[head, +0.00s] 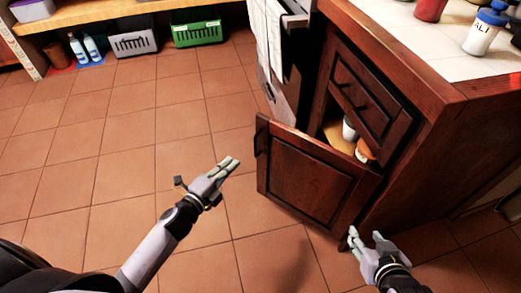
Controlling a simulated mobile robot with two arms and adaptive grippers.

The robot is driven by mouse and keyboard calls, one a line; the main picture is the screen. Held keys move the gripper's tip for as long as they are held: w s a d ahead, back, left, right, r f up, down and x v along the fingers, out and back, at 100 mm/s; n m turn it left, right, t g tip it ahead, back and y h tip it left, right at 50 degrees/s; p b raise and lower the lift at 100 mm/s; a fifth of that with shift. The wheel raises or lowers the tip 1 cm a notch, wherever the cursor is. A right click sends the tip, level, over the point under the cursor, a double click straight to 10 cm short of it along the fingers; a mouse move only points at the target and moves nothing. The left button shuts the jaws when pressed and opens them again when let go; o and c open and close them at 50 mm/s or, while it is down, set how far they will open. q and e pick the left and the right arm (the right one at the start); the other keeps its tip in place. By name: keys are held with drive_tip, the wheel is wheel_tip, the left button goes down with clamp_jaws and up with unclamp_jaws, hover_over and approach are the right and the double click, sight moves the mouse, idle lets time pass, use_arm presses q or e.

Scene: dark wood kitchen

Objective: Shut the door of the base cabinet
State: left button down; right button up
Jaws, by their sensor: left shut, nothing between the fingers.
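The dark wood door (308,184) of the base cabinet (420,100) stands open, swung out to the left over the floor. Its dark handle (262,138) is near its free left edge. The hinge side is at the right, by the cabinet's near corner. A white cup and an orange-and-white container (364,151) show inside. My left gripper (234,165) is shut and empty, left of the door and apart from it. My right gripper (365,236) has its fingers apart, empty, close to the door's lower right corner; whether it touches is unclear.
A closed drawer (370,105) is above the opening. An appliance with a towel (268,40) on it stands beyond the door. A red cup (430,10) and a blue-capped bottle (485,30) stand on the countertop. The tiled floor (120,150) at left is clear.

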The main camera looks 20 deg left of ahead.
use_arm(q)
drive_tip(key=r+m+h+b, duration=0.1)
drive_tip(key=b, duration=0.1)
approach(265, 128)
drive_tip(key=shift+m+t, duration=0.3)
drive_tip(key=x, duration=0.3)
drive_tip(key=b+x, duration=0.1)
drive_tip(key=x, duration=0.2)
drive_tip(key=shift+d+f, duration=0.15)
drive_tip(key=shift+f, duration=0.1)
drive_tip(key=shift+w+d, duration=0.2)
drive_tip(key=shift+w, duration=0.25)
use_arm(e)
drive_tip(key=w+a+r+t+y, duration=0.1)
drive_tip(key=w+r+t, duration=0.1)
drive_tip(key=r, duration=0.3)
drive_tip(key=w+a+r+t+y, duration=0.1)
drive_tip(key=w+r+t, duration=0.2)
drive_tip(key=r, duration=0.3)
drive_tip(key=shift+a+t, duration=0.3)
drive_tip(key=shift+t, duration=0.5)
use_arm(q)
drive_tip(key=shift+w, duration=0.15)
